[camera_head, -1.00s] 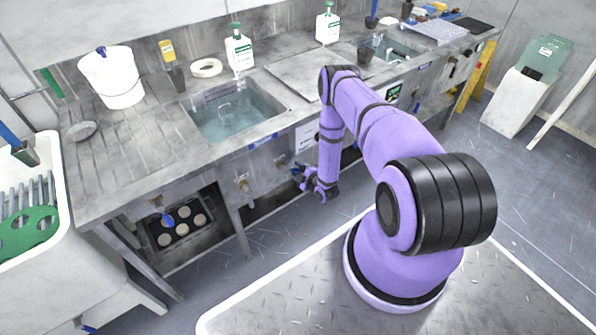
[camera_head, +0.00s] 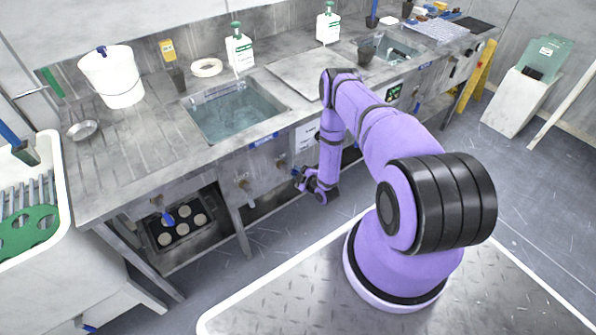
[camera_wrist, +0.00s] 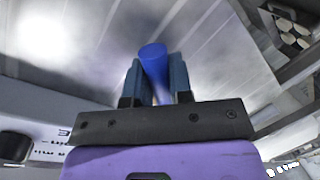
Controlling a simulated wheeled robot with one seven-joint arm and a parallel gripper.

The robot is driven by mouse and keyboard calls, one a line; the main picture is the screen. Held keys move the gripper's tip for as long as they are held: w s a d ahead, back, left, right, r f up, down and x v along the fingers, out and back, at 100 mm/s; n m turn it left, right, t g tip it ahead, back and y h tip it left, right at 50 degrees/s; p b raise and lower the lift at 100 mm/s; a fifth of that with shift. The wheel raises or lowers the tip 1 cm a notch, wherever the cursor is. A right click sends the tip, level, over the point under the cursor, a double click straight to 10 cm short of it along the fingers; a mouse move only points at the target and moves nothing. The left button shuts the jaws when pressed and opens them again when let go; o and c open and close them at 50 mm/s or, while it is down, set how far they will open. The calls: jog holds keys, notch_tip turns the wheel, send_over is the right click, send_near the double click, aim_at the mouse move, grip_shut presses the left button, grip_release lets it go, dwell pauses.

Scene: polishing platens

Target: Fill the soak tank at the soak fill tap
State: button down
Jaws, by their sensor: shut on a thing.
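My gripper (camera_head: 300,180) is at the bench's front panel, below the counter edge. In the wrist view, my gripper (camera_wrist: 155,78) is shut on a blue handle (camera_wrist: 152,54), its two dark fingers on either side. What the handle belongs to is hidden; I cannot tell whether it is the soak fill tap. A sunken tank (camera_head: 236,118) in the counter holds clear bluish water. A second basin (camera_head: 392,50) lies further right. I cannot read which one is the soak tank.
A white bucket (camera_head: 112,80), a tape roll (camera_head: 206,68) and two white bottles stand on the counter (camera_head: 140,150). Brass valves line the front panel, and a blue handle (camera_head: 168,218) hangs lower left. A black tray (camera_head: 180,230) sits underneath.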

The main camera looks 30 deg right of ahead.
jog(key=shift+s+a+f+m+y, duration=0.15)
jog(key=shift+a+f+m, duration=0.15)
jog(key=shift+m, duration=0.25)
jog(key=shift+w+a+f+m+y, duration=0.15)
jog(key=shift+a+f+m, duration=0.15)
jog(key=shift+m, duration=0.25)
jog(key=shift+s+a+f+m+y, duration=0.1)
jog(key=shift+a+f+m+y, duration=0.25)
jog(key=shift+a+m, duration=0.55)
jog(key=shift+a+f+m+t+y, duration=0.2)
jog(key=shift+a+m, duration=0.35)
jog(key=shift+m, duration=0.55)
jog(key=shift+a+f+m+t+y, duration=0.1)
jog(key=shift+a+m+t+y, duration=0.3)
jog(key=shift+m, duration=0.7)
jog(key=shift+a, duration=0.15)
jog(key=c, duration=1)
grip_release()
jog(key=shift+r, duration=0.1)
jog(key=shift+s, duration=0.1)
jog(key=v, duration=1)
jog(key=shift+s+r, duration=0.1)
jog(key=shift+s, duration=0.25)
